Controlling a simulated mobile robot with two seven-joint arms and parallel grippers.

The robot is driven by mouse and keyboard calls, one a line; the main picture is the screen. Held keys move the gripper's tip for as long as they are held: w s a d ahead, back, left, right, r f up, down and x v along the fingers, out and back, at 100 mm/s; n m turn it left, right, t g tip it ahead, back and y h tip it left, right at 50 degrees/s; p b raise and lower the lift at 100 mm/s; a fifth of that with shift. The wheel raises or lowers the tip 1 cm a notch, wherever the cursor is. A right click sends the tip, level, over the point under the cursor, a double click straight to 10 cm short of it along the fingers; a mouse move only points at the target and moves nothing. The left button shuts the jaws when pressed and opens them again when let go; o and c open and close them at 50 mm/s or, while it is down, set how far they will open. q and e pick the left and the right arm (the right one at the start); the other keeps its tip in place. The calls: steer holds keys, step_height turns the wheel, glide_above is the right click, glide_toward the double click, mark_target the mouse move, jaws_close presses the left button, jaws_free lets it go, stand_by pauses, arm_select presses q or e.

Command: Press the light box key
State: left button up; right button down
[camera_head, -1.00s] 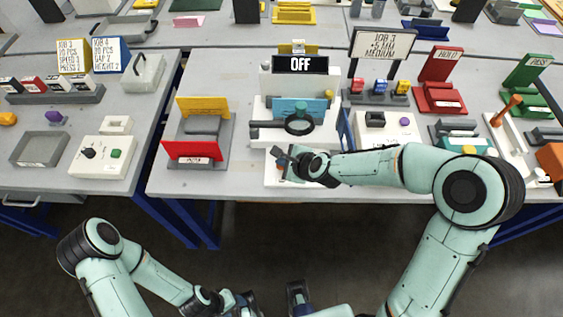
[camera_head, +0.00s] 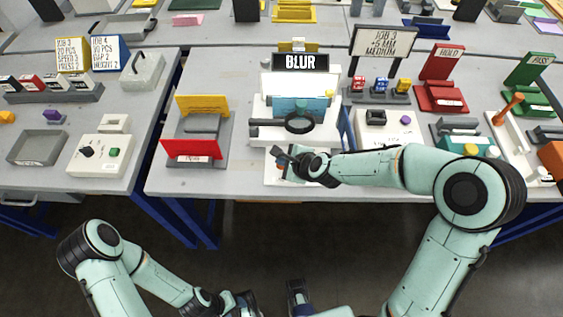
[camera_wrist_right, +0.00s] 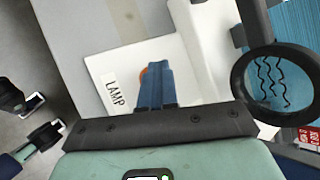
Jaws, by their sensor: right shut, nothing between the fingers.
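The light box (camera_head: 262,105) is a white stand with a lit white panel behind a teal piece and a dark magnifier ring (camera_head: 299,123). The sign on top (camera_head: 300,62) reads BLUR. Its white base, labelled LAMP (camera_wrist_right: 115,92), carries an orange key (camera_wrist_right: 143,72), mostly hidden by my right gripper. My right gripper (camera_wrist_right: 153,75) is shut and empty, its blue fingertips over the key; contact cannot be told. In the head view my right gripper (camera_head: 281,163) is at the base's front. My left gripper (camera_head: 242,302) is low at the bottom edge, its jaws unclear.
A red and yellow holder (camera_head: 193,148) stands left of the light box. A white box with a purple button (camera_head: 405,119) stands to the right. The ring, with wavy lines seen through it, is close to my right gripper in the wrist view.

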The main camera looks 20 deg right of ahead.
steer(key=shift+f, duration=0.1)
stand_by(0.3)
steer(key=shift+r, duration=0.35)
arm_select(q)
steer(key=shift+r, duration=0.1)
arm_select(e)
steer(key=shift+r, duration=0.1)
steer(key=shift+r+p, duration=2.3)
steer(key=shift+r, duration=0.7)
arm_select(q)
steer(key=r, duration=0.1)
steer(key=w+r, duration=0.1)
steer(key=r, duration=0.2)
steer(key=shift+w+r, duration=0.15)
steer(key=shift+w, duration=0.15)
arm_select(e)
steer(key=shift+f, duration=0.1)
